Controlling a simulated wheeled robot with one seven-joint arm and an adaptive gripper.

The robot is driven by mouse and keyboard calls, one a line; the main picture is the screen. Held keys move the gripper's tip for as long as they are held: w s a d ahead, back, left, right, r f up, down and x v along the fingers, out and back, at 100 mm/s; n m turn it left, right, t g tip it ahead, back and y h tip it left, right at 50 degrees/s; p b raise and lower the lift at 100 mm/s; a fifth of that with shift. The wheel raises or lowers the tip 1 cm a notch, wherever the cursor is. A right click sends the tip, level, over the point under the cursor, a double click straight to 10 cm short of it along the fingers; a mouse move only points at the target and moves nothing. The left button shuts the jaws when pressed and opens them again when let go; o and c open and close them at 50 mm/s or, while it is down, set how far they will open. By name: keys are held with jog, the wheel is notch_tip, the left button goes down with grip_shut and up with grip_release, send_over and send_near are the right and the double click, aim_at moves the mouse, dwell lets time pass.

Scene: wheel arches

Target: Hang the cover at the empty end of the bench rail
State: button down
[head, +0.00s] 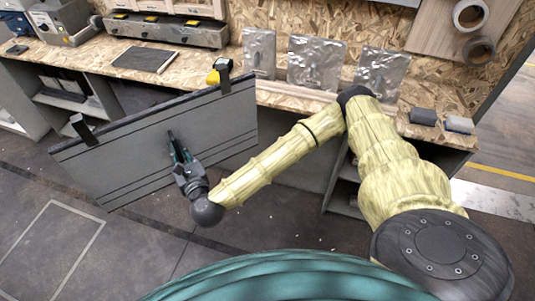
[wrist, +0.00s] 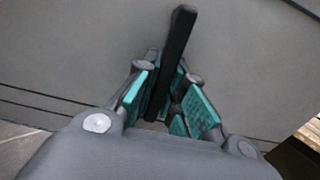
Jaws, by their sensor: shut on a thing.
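The cover (head: 130,160) is a large flat grey panel with dark edges and thin dark lines, tilted in front of the bench in the head view. Two black hooks (head: 82,129) stand up from its top edge, one near each end. My gripper (head: 179,152) is at the middle of its face, shut on the cover's black bar handle (wrist: 172,62). In the wrist view, the teal finger pads (wrist: 200,108) sit on either side of the handle. The cover (wrist: 85,50) fills most of that view. The bench rail is hard to make out; the cover hides part of the bench's front.
The bench (head: 60,62) runs along the chipboard wall. Three crumpled silver sheets (head: 315,63) stand at its back. A yellow and black tool (head: 218,70), a dark flat board (head: 146,59) and grey blocks (head: 459,124) lie on top. Open floor (head: 135,245) lies in front.

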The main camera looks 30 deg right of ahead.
aim_at(202, 161)
jog(key=w+d+f+h+b, duration=0.1)
jog(key=d+f+b, duration=0.1)
jog(key=f+b, duration=0.2)
jog(key=w+d+f+m+h+b, duration=0.1)
jog(key=w+d+f+b, duration=0.1)
jog(key=f+b, duration=0.2)
jog(key=w+d+f+b, duration=0.1)
jog(key=f+b, duration=0.3)
jog(key=b, duration=0.4)
jog(key=shift+w+d+f+m+h+b, duration=0.1)
jog(key=shift+w+d+m+h+b, duration=0.1)
jog(key=shift+d, duration=0.25)
jog(key=shift+w+d+f+m+h+b, duration=0.1)
jog(key=shift+w+d+m+h+b, duration=0.1)
jog(key=shift+d, duration=0.25)
jog(key=d+f+m+g+h+b, duration=0.75)
jog(key=d+f+b, duration=1.45)
jog(key=b, duration=2.1)
jog(key=w+d+f+t+h+p, duration=0.1)
jog(key=w+d+h, duration=0.2)
jog(key=w+d, duration=0.8)
jog(key=shift+w+d+f+p, duration=0.3)
jog(key=shift+w+d+f, duration=0.05)
jog(key=shift+d, duration=1.5)
